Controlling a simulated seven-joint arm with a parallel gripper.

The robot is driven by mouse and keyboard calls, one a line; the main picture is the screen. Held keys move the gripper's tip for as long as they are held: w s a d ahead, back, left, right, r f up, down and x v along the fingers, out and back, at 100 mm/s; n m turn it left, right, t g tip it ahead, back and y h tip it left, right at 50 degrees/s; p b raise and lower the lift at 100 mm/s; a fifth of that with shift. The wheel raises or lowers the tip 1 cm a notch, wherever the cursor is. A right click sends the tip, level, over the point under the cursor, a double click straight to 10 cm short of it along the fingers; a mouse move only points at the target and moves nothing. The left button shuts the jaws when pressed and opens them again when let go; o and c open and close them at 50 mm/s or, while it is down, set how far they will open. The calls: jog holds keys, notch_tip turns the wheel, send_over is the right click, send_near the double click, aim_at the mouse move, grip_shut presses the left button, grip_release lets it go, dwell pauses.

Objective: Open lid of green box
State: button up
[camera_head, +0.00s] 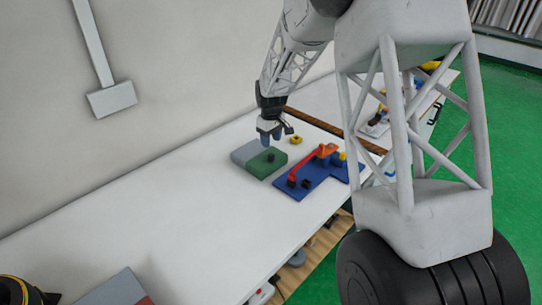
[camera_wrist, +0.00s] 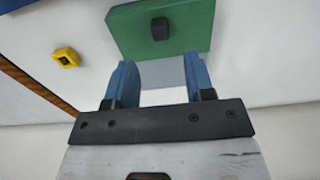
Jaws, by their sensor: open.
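The green box (camera_head: 266,162) sits on the white table, with a small black knob (camera_head: 270,157) on its green top. A grey flat part (camera_head: 244,151) lies directly beside the green; I cannot tell whether it belongs to the box. In the wrist view the green top (camera_wrist: 135,32) and its knob (camera_wrist: 160,28) are at the upper middle, beyond my fingertips. My gripper (camera_head: 268,137) is above the grey side of the box. Its two blue fingers are apart with nothing between them in the wrist view (camera_wrist: 158,72). The knob is clear of the fingers.
A blue board (camera_head: 318,184) with a red-orange bar (camera_head: 307,168) stands close right of the box. A small yellow block (camera_head: 296,140) with a hole also shows in the wrist view (camera_wrist: 66,57). A brown strip (camera_head: 335,131) runs behind.

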aim_at(271, 154)
jog(key=shift+f, duration=3.9)
jog(key=shift+c, duration=0.3)
grip_shut()
